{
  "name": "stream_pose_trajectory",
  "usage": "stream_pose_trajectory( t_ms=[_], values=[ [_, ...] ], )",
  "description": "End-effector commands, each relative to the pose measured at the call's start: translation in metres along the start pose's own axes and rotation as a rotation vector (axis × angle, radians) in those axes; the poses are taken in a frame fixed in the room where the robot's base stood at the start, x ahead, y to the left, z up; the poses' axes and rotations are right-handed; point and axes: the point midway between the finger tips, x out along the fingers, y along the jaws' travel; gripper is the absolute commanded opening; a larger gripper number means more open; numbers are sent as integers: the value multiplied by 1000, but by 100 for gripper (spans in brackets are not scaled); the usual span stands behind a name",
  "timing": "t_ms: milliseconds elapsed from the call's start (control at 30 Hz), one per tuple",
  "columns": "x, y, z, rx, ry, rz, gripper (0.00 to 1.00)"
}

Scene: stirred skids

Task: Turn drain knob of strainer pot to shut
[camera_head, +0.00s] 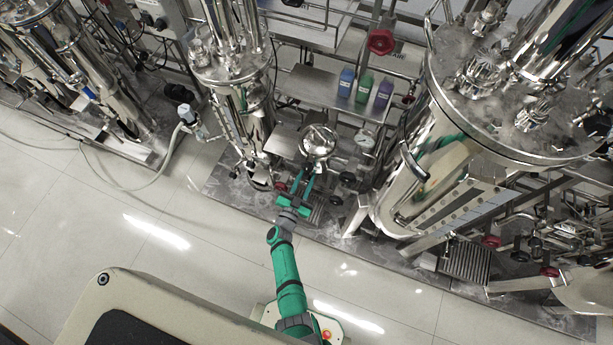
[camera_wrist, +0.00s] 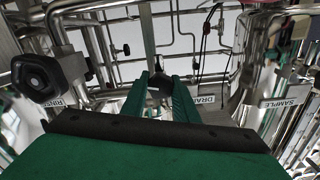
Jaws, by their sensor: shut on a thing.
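The strainer pot (camera_head: 318,141) is a shiny steel vessel with a domed top, low on the skid between the two tall tanks. My green gripper (camera_head: 304,179) reaches in just in front of and below it. In the wrist view, my gripper (camera_wrist: 160,88) points ahead and is shut on a small dark knob (camera_wrist: 159,82). A DRAIN label (camera_wrist: 208,100) stands just right of the fingers, so this appears to be the drain knob. The fingers hide most of the knob, so its angle cannot be told.
A black knob (camera_wrist: 45,77) by a RINSE label is close on the left in the wrist view. A SAMPLE label (camera_wrist: 285,98) and pipes are on the right. Coloured bottles (camera_head: 364,88) stand on a shelf behind the pot. The tiled floor (camera_head: 150,240) is open in front.

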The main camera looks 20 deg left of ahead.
Motion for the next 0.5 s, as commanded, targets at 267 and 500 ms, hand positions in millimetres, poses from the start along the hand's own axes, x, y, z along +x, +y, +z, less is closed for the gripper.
stream_pose_trajectory(
  t_ms=[267,500],
  values=[
    [-1,2,0,31,-1,1,4],
    [-1,2,0,31,-1,2,4]
  ],
)
